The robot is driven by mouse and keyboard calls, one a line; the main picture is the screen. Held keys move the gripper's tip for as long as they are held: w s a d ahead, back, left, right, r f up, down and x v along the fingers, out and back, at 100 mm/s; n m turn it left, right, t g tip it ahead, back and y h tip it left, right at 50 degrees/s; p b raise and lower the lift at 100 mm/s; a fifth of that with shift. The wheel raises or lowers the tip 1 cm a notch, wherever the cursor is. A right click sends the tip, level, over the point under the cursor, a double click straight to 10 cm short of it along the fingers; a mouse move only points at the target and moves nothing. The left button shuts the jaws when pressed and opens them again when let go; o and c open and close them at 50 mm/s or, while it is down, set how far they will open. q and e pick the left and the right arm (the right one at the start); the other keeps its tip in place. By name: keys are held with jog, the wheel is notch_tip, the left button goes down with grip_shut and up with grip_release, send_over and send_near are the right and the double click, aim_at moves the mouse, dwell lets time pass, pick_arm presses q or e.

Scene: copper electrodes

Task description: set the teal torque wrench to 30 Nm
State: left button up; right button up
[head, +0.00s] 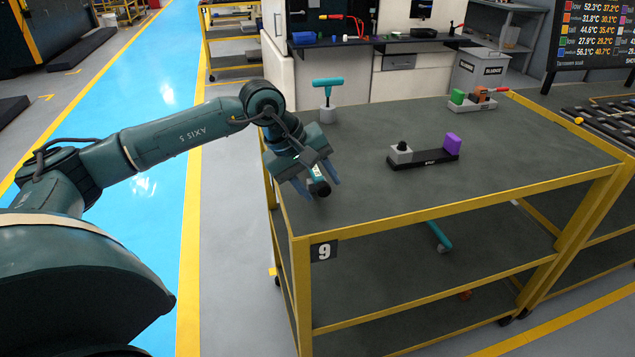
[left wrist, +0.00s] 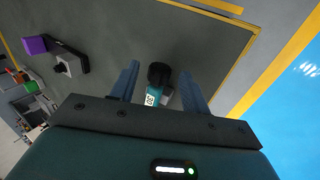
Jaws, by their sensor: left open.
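The teal torque wrench (head: 317,173) is at the near left corner of the table top. It has a black knob end (head: 321,188) and a white label. In the left wrist view its black knob (left wrist: 160,74) and the label (left wrist: 150,99), which appears to read 30, lie between my fingers. My left gripper (head: 318,188) is open, with a finger on each side of the wrench and gaps beside the knob. The rest of the wrench is hidden by the gripper. My right gripper is in neither view.
A teal T-handled tool (head: 327,83) stands in a grey holder at the table's back left. A black bar (head: 425,160) carries a grey block and a purple block (head: 452,144). A grey tray (head: 472,105) with small parts is at the back. Another teal tool (head: 440,236) lies below.

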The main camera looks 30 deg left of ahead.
pick_arm(q)
jog(key=p+v, duration=0.2)
jog(key=v, duration=0.4)
dwell(0.5)
dwell(0.3)
